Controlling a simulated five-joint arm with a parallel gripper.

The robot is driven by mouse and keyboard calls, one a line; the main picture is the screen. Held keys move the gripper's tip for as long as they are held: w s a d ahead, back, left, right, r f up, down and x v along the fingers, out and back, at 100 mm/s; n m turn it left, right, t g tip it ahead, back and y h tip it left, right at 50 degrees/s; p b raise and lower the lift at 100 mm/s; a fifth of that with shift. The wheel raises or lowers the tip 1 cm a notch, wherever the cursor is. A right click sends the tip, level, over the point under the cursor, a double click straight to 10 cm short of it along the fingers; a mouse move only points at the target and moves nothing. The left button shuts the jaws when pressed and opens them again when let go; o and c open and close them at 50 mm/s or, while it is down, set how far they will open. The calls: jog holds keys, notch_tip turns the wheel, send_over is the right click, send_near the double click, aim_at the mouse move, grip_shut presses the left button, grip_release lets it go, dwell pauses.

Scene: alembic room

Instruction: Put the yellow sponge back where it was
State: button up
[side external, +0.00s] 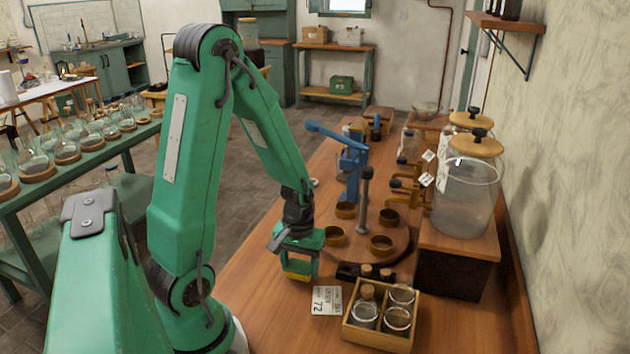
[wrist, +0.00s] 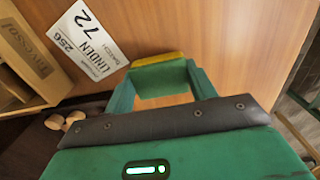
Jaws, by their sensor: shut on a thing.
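The yellow sponge (side external: 297,277) is between the fingers of my gripper (side external: 299,266), low over the wooden bench (side external: 255,318). My gripper is shut on it. In the wrist view the yellow sponge (wrist: 158,60) shows as a yellow edge beyond a green face, between the two green fingers of my gripper (wrist: 160,80). Its underside is hidden, and I cannot tell whether it touches the bench. No mark for its earlier place stands out on the bare wood.
A printed card (side external: 326,300) lies just right of my gripper, beside a wooden crate (side external: 378,341) of jars. Behind them are a round board (side external: 358,250) with cups, a blue press (side external: 351,170) and a large glass jar (side external: 466,195). The bench's front left is clear.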

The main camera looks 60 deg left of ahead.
aim_at(300, 266)
jog(key=shift+f, duration=0.45)
jog(key=shift+f, duration=0.15)
jog(key=o, duration=1)
jog(key=shift+r, duration=6.2)
jog(key=s+d+r+m+t, duration=0.1)
jog(key=d+r+m+t, duration=0.1)
jog(key=d+r+m, duration=0.1)
jog(key=s+d+r+m+t, duration=0.1)
jog(key=d+r+m, duration=0.2)
jog(key=d+r, duration=0.2)
jog(key=s+d+r+m+t, duration=0.1)
jog(key=d+r+m+t, duration=0.1)
jog(key=d+r+m, duration=0.1)
jog(key=shift+s+d+r+t, duration=0.1)
jog(key=shift+d+r+t, duration=0.2)
jog(key=shift+d+r, duration=0.3)
